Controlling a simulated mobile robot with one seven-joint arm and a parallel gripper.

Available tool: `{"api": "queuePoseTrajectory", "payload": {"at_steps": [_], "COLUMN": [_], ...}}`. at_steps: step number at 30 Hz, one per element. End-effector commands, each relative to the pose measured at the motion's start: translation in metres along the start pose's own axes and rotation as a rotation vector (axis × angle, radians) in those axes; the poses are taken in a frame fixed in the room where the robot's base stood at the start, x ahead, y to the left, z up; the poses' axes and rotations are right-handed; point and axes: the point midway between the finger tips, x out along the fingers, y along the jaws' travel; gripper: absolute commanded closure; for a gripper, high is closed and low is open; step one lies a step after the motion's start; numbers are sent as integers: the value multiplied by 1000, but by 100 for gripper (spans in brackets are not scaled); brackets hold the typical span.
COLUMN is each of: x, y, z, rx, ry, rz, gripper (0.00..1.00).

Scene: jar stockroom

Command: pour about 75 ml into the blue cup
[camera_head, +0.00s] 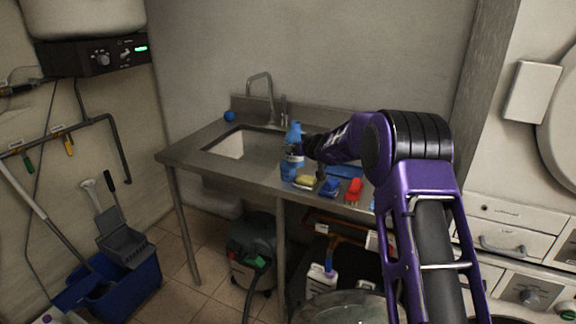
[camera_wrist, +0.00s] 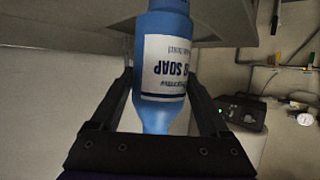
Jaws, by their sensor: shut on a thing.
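The blue cup (camera_head: 288,172) stands near the front edge of the metal sink counter, right of the basin. My gripper (camera_head: 307,147) is shut on a blue soap bottle (camera_head: 294,132) with a white label. The bottle appears about upright, just behind and above the cup in the head view. In the wrist view the bottle (camera_wrist: 165,100) sits between both fingers, its label upside down in that picture. The cup is not seen in the wrist view. The liquid levels in cup and bottle cannot be seen.
A yellow sponge (camera_head: 305,182), a blue item (camera_head: 330,187) and a red brush-like item (camera_head: 353,191) lie right of the cup along the counter's front. The basin (camera_head: 227,144) and tap (camera_head: 262,86) are to the left. A blue ball (camera_head: 229,116) rests at the back left.

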Motion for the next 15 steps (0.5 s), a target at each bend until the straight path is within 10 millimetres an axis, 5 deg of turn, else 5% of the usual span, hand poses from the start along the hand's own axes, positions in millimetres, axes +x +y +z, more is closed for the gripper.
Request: {"api": "queuePoseTrajectory", "payload": {"at_steps": [15], "x": [-76], "y": [6], "z": [72], "rx": [46], "ry": [-2], "rz": [118], "gripper": [88]}}
